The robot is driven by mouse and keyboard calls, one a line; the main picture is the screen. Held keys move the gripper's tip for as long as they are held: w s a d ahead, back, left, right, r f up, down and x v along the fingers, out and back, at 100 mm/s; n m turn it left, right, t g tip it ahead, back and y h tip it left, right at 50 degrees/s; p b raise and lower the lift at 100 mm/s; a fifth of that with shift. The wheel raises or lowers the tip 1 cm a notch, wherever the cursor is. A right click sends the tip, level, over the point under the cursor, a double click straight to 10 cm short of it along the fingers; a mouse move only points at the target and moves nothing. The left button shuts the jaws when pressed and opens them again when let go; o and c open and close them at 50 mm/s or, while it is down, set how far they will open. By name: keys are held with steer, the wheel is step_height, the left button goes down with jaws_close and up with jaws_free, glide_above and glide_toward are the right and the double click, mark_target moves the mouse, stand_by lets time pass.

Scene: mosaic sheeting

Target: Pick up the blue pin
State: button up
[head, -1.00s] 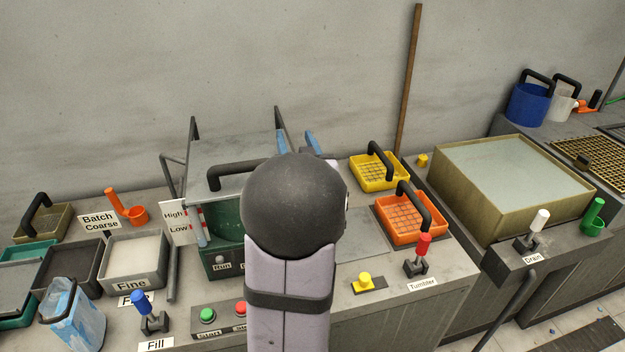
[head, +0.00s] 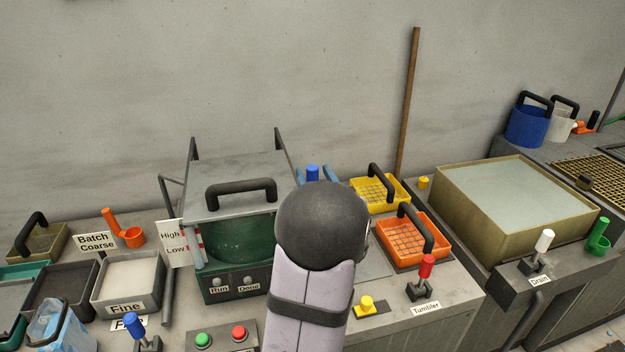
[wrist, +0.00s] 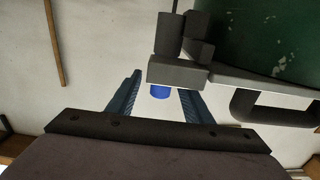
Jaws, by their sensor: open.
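In the wrist view the blue pin (wrist: 160,92) shows between the two blue fingers of my gripper (wrist: 160,97), partly covered by a grey block (wrist: 178,72). The fingers are apart, and I see no contact with the pin. In the head view my arm hides most of the gripper.
The green machine (head: 236,240) has a grey lid with a black handle (head: 241,192) close by. Yellow (head: 380,193) and orange (head: 413,240) handled trays stand to the right. A wooden pole (head: 408,105) leans on the wall behind. The space above the machine is clear.

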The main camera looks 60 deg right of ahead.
steer(key=x, duration=0.1)
steer(key=p+x, duration=0.1)
steer(key=x, duration=0.1)
steer(key=p+x, duration=0.1)
steer(key=x, duration=0.1)
steer(key=shift+w+r, duration=0.15)
steer(key=shift+r, duration=0.15)
steer(key=shift+c, duration=0.3)
jaws_close()
steer(key=shift+r, duration=0.15)
step_height(320, 180, up, 10)
steer(key=shift+b, duration=0.35)
stand_by(0.5)
